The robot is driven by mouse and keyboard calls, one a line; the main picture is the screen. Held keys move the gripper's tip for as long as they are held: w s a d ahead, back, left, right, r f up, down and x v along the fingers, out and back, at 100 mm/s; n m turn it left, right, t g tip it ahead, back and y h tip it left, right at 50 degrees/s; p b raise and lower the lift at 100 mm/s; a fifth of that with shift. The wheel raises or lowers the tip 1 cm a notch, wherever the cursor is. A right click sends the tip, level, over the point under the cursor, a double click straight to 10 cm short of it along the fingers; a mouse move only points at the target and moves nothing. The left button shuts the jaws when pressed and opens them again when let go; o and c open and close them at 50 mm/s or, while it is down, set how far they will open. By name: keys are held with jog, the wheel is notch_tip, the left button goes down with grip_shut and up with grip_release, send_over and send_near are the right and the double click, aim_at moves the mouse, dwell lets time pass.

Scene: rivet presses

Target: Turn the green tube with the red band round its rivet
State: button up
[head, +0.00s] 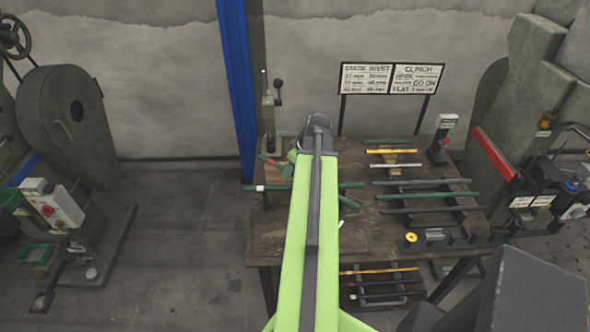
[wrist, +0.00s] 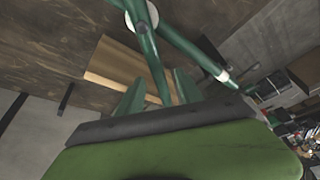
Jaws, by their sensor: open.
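The green tube with the red band (head: 270,161) lies aslant on the workbench in the head view. Its far part seems to come out right of my arm. A green tube with a white band (head: 275,187) crosses it; my arm hides the crossing. In the wrist view, a green tube (wrist: 152,62) runs from a pale ring at the joint (wrist: 141,15) down between my fingers. The white-banded tube (wrist: 195,52) branches right. No red band shows there. My gripper (wrist: 160,80) is open, a finger on each side of the tube; contact cannot be told.
The wooden bench (head: 380,235) holds a rack of rods (head: 425,196) at right and a small lever tool (head: 268,115) at back left. A sign (head: 392,78) stands behind. Large presses flank the bench (head: 70,130). A wooden block (wrist: 112,68) lies beside my fingers.

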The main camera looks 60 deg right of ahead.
jog(key=shift+c, duration=0.2)
grip_shut()
dwell(0.3)
jog(key=shift+s+d+m+h, duration=0.1)
jog(key=shift+d+m+h, duration=0.3)
jog(key=shift+d+m, duration=0.45)
jog(key=shift+a, duration=0.2)
